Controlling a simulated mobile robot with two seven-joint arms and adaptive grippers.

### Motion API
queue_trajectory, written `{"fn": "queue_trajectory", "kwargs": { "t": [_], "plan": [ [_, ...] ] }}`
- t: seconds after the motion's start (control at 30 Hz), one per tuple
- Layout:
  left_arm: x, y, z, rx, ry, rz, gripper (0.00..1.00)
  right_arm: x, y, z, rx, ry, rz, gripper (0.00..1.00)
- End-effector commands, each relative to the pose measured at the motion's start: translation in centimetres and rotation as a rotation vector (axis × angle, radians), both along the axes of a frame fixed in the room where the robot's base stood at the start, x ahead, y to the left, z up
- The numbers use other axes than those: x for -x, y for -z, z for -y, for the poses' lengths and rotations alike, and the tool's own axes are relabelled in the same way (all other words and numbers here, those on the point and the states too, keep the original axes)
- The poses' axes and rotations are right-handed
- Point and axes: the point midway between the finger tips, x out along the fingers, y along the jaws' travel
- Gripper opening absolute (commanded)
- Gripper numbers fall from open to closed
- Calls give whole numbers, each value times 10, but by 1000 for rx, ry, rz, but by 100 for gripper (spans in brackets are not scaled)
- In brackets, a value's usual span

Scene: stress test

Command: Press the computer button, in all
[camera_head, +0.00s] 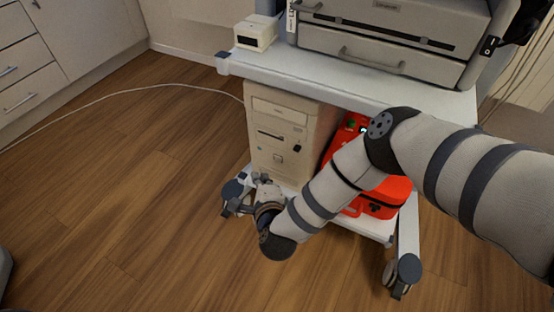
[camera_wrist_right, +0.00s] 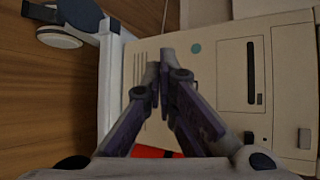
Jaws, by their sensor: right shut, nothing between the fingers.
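The computer (camera_head: 262,160) is a beige tower standing on the cart's lower shelf. It also shows, turned sideways, in the right wrist view (camera_wrist_right: 225,105). A small dark button-like part (camera_head: 297,148) sits on its front, right of and a little below the drive slot; it also shows in the right wrist view (camera_wrist_right: 249,137). A grey square part (camera_wrist_right: 304,138) lies farther right there. My right gripper (camera_head: 262,182) is low in front of the computer's lower front. In the right wrist view its fingertips (camera_wrist_right: 164,72) are together, empty; contact cannot be told. My left gripper is not in view.
The white cart (camera_head: 300,72) carries a grey drawered machine (camera_head: 385,52) and a small white box (camera_head: 255,33) on top. A red case (camera_head: 372,204) sits beside the computer, partly behind my right arm. A cable crosses the wooden floor, which is clear at left.

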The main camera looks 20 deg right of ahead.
Motion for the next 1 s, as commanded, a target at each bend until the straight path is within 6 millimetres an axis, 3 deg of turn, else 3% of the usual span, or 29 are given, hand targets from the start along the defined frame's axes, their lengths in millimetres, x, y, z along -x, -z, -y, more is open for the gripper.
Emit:
{"fn": "queue_trajectory", "kwargs": {
  "t": [0.33, 1.0],
  "plan": [
    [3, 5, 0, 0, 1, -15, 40, -24, 1, 31, 0, 1, 0, 0],
    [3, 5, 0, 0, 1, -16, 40, -27, 0, 34, 0, 0, -1, 0]
  ]
}}
